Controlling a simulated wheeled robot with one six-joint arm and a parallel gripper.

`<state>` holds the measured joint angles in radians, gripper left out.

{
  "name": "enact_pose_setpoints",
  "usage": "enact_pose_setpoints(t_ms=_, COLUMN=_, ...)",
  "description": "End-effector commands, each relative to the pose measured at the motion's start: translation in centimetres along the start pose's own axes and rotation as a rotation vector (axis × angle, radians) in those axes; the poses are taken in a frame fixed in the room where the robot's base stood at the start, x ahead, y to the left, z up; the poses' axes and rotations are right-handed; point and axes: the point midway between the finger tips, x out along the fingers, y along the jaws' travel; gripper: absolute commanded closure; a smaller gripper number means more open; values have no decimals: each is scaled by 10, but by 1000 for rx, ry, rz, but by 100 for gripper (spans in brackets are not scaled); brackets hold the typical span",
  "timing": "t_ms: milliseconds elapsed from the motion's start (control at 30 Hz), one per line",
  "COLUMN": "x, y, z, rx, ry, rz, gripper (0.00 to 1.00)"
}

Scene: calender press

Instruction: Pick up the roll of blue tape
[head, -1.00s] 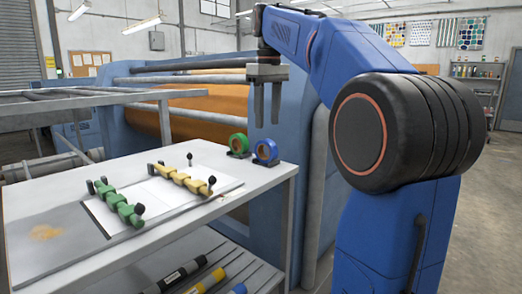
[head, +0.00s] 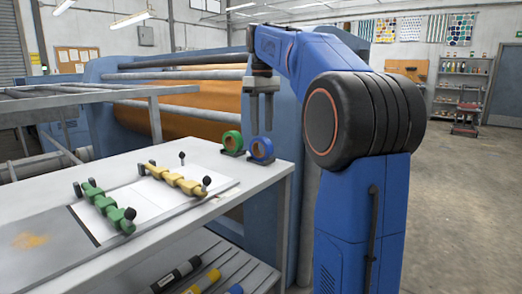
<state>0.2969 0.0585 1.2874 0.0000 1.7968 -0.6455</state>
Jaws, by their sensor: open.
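The roll of blue tape (head: 262,149) stands upright in a small dark holder near the far right corner of the white table (head: 262,188). A roll of green tape (head: 232,142) stands close on its left, also in a dark holder. My gripper (head: 262,131) points straight down, its two grey fingers apart and empty. In the picture, the fingertips are just over the top of the blue roll. I cannot tell whether they touch it or how they line up in depth.
Green clamp-like parts (head: 103,205) and yellow ones (head: 175,178) with black knobs lie on a board on the table. Several rolls (head: 175,274) lie on the shelf below. The blue press with its orange roller (head: 190,112) stands behind. Open floor (head: 450,200) lies to the right.

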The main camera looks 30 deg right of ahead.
Motion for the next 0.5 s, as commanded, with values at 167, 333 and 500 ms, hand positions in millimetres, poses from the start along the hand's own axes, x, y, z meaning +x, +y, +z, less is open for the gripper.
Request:
enact_pose_setpoints(t_ms=167, x=26, y=0, z=1, rx=0, ry=0, rz=0, gripper=56)
enact_pose_setpoints(t_ms=333, x=36, y=0, z=0, rx=0, ry=1, rz=1, gripper=56)
enact_pose_setpoints(t_ms=500, x=50, y=0, z=0, rx=0, ry=0, rz=0, gripper=56)
